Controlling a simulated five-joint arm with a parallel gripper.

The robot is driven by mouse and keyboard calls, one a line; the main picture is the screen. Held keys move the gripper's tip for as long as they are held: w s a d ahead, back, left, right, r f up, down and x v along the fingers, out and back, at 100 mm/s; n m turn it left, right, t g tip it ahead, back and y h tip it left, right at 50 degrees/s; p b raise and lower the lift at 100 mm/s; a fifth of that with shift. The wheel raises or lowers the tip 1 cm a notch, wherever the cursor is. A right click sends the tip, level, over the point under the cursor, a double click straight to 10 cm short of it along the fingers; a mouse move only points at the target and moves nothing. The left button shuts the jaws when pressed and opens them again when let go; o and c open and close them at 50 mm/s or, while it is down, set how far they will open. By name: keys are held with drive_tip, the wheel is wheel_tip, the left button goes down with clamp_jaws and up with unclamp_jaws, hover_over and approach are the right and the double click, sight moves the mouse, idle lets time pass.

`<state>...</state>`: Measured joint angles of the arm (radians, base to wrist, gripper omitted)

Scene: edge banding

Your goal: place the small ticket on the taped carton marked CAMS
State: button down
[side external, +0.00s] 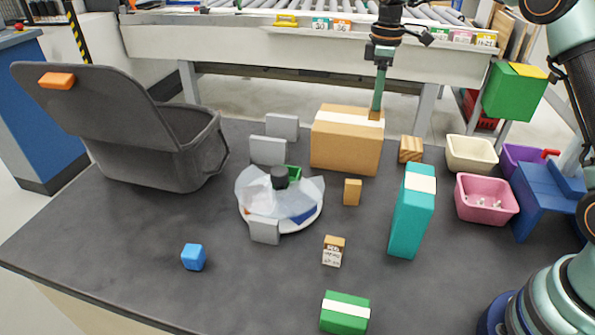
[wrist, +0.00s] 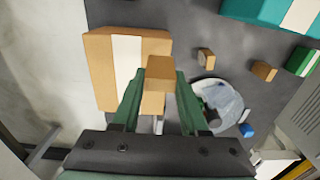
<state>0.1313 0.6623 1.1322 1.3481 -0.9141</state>
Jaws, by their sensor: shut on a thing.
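The brown carton (side external: 345,146) with a white tape band stands at the back of the dark table; I cannot read a CAMS mark on it. In the wrist view the carton (wrist: 103,75) lies below my gripper. My gripper (side external: 377,108) points down over the carton's right end. In the wrist view its green fingers are shut on a small tan block (wrist: 160,74), which I cannot confirm as the ticket. The block's underside is at or just above the carton top, right of the tape; contact cannot be told.
A teal taped box (side external: 408,219) and a tan block (side external: 352,192) stand in front. A wooden block (side external: 411,149) is close at right. A round white dish (side external: 281,227) and grey blocks (side external: 267,150) lie left.

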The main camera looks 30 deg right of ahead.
drive_tip(key=shift+f, duration=2.15)
drive_tip(key=shift+f, duration=0.15)
drive_tip(key=shift+c, duration=2.2)
unclamp_jaws()
wheel_tip(320, 180, up, 12)
drive_tip(key=shift+a+r, duration=0.1)
drive_tip(key=shift+r, duration=0.1)
drive_tip(key=s+a+r+m+t, duration=0.1)
drive_tip(key=s+a+m+t, duration=0.15)
drive_tip(key=s, duration=0.65)
drive_tip(key=s+a+r+m+t, duration=0.2)
drive_tip(key=s+a+m, duration=0.15)
drive_tip(key=s, duration=0.45)
drive_tip(key=s+f+m+t, duration=0.1)
drive_tip(key=s+f+m, duration=0.2)
drive_tip(key=s+f, duration=0.2)
drive_tip(key=shift+s+a+f, duration=0.2)
drive_tip(key=shift+s+a, duration=0.1)
drive_tip(key=shift+s, duration=0.1)
